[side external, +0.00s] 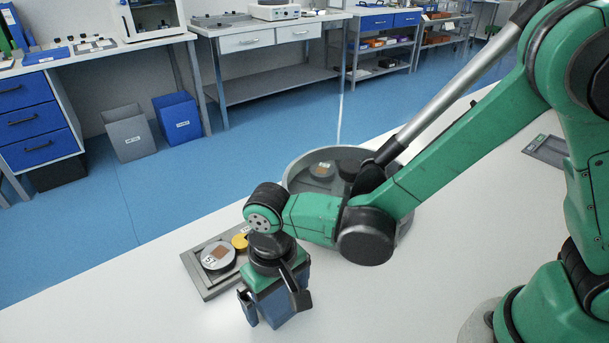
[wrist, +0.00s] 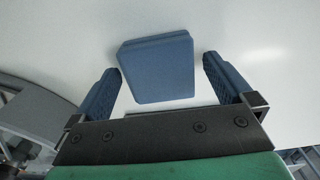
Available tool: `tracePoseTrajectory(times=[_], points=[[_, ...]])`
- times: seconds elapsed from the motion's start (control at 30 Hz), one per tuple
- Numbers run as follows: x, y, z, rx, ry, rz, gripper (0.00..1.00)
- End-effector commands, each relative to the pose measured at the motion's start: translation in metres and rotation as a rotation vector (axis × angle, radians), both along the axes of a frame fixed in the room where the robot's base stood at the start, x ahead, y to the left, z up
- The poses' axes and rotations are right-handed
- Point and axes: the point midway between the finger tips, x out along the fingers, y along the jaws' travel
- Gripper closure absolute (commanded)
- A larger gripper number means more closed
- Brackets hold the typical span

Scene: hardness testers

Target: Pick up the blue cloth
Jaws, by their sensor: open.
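The blue cloth (wrist: 158,68) shows in the wrist view as a thick, flat, folded block on the white table. It lies between the two blue fingers of my gripper (wrist: 162,70), with a visible gap on each side. My gripper is open and points down. In the side external view my gripper (side external: 275,303) is low over the table, in front of the grey tray. There, its own blue parts make it hard to tell the cloth apart.
A grey tray (side external: 193,268) holding a round sample (side external: 218,255) and a yellow piece (side external: 240,241) stands close behind my gripper. A large round grey vessel (side external: 296,172) stands behind my forearm. The white table (side external: 400,300) is clear to the right of the gripper.

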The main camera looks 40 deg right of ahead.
Motion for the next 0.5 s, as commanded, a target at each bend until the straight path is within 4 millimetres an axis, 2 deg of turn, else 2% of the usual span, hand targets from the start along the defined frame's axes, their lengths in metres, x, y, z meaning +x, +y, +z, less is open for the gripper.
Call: tracePoseTrajectory(times=[0.07,0.1,0.3,0.37,0.5], points=[[0.0001,0.0000,0.0002,0.000,0.000,0.000,0.00],[0.0001,0.0000,0.0002,0.000,0.000,0.000,0.06],[0.0001,0.0000,0.0003,0.000,0.000,0.000,0.63],[0.0001,0.0000,0.0003,0.000,0.000,0.000,0.77],[0.0001,0.0000,0.0004,0.000,0.000,0.000,0.77]])
